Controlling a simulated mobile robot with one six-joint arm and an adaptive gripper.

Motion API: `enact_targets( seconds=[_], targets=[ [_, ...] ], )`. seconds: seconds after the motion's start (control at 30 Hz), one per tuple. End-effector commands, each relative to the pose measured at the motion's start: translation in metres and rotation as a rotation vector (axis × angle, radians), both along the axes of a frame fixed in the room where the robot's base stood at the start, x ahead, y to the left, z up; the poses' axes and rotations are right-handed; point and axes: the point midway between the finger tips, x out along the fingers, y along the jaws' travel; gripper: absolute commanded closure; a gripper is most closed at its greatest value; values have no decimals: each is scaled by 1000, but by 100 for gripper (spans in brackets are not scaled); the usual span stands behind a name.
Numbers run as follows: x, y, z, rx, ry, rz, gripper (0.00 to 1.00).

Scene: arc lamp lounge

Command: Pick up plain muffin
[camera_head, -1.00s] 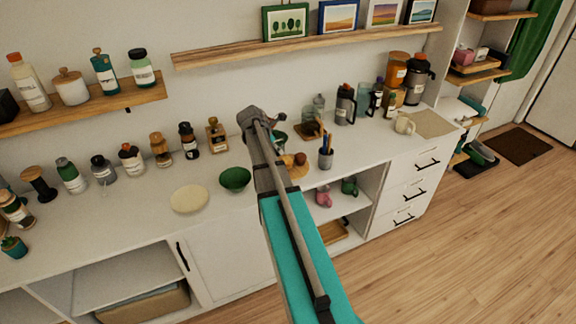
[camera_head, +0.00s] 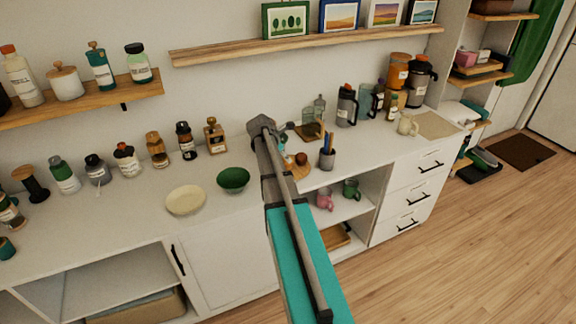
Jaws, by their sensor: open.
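A small brown muffin-like item (camera_head: 301,158) sits on a round wooden board (camera_head: 300,172) on the white counter, just right of my arm. I cannot tell whether it is the plain muffin; my arm covers the left part of the board. My gripper (camera_head: 288,128) shows only in part, beyond the end of my arm, above the counter and behind the board. It is open, and I see nothing held in it.
A grey cup of pencils (camera_head: 326,158) stands right of the board. A green bowl (camera_head: 233,179) and a cream plate (camera_head: 186,200) lie to the left. Bottles, jars and a grey jug (camera_head: 346,106) line the back.

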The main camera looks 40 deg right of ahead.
Motion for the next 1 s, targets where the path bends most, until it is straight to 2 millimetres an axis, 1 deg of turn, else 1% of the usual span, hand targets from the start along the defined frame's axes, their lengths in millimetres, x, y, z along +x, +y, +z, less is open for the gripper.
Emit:
enact_targets(
  seconds=[0.27, 0.43, 0.8, 1.0],
  targets=[
    [0, 0, 0, 0, 0, 0, 0],
    [1, -2, -5, 0, 0, 0, 0],
    [4, -15, -31, 0, 0, -1, 0],
    [3, -23, -43, 0, 0, -1, 0]
  ],
)
